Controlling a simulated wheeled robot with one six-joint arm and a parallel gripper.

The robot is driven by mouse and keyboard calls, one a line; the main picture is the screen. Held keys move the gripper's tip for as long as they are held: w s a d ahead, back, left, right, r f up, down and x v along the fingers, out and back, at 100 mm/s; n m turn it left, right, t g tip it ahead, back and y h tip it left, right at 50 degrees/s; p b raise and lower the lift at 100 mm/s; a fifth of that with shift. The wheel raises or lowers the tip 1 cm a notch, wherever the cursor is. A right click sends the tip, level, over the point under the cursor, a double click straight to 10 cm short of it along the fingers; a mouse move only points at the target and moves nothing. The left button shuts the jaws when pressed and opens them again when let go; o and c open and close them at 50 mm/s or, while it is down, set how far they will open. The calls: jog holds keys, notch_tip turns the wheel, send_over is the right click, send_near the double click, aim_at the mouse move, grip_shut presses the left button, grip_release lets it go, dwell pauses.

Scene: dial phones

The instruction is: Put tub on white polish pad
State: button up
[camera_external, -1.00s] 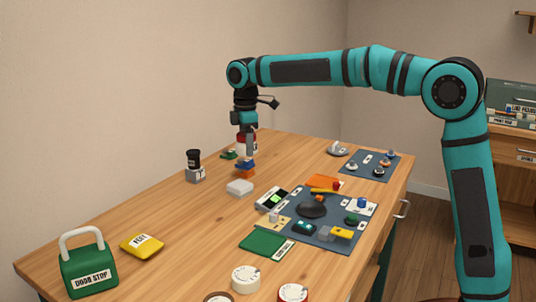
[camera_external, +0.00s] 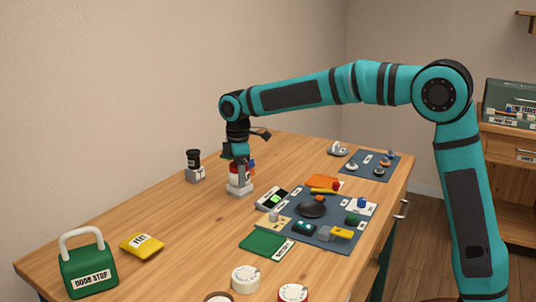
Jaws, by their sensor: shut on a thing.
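The white polish pad (camera_external: 240,190) is a pale, low block on the wooden table, left of the blue-grey mat. My gripper (camera_external: 240,176) points down directly over it, shut on the tub (camera_external: 234,176), a small white and red thing partly hidden by the fingers. The tub's bottom is at or just above the pad's top; I cannot tell whether they touch.
A blue and orange item (camera_external: 252,167) stands close behind my gripper. A black cup on a grey block (camera_external: 194,166) is to the left. A device with a green screen (camera_external: 272,198) and the crowded mat (camera_external: 345,232) lie to the right.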

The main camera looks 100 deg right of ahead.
jog(key=shift+f, duration=0.2)
jog(key=o, duration=1)
jog(key=shift+f, duration=0.1)
jog(key=shift+o, duration=0.2)
notch_tip(320, 180, up, 12)
jog(key=shift+r, duration=0.15)
